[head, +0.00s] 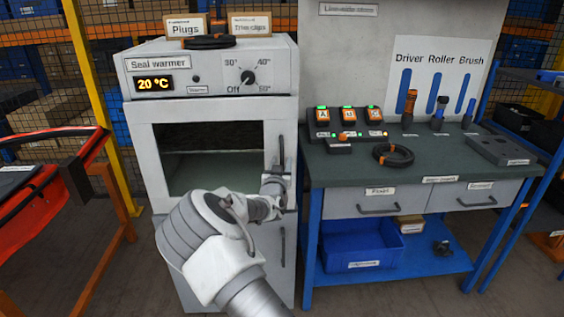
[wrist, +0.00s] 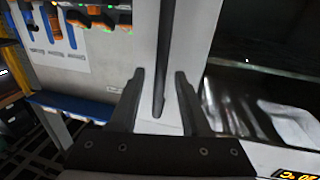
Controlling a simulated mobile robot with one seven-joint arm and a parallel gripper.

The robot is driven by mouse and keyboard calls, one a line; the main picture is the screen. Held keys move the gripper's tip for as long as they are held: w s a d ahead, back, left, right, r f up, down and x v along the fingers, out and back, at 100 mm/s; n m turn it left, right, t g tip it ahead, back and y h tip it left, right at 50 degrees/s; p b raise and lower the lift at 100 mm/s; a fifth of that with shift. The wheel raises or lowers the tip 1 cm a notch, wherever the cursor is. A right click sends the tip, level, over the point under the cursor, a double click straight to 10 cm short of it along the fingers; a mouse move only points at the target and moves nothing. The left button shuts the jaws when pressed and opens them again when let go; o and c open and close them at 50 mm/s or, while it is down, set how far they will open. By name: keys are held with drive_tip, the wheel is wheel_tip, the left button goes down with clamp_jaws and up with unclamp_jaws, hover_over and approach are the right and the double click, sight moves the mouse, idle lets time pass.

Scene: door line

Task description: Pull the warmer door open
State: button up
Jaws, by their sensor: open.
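The seal warmer (head: 138,110) is a pale cabinet with a dial, a 20 °C display and an upper door (head: 276,118) with a large dark window. The door looks shut. Its dark upright handle (head: 281,153) is on the door's right side. My gripper (head: 276,182) is in front of the handle's lower part and hides some of it. In the wrist view, my gripper (wrist: 160,74) is open, with one finger on each side of the handle (wrist: 167,45). Whether either finger touches the handle cannot be told.
A workbench (head: 340,170) with drawers, chargers and a cable coil stands close on the right. A second handle (head: 283,248) is on the warmer's lower front. Boxes and a cable lie on top. A red-edged cart (head: 70,170) is at the left; some floor shows between.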

drive_tip(key=shift+w+d, duration=0.1)
drive_tip(key=shift+w, duration=0.45)
clamp_jaws()
idle(1.1)
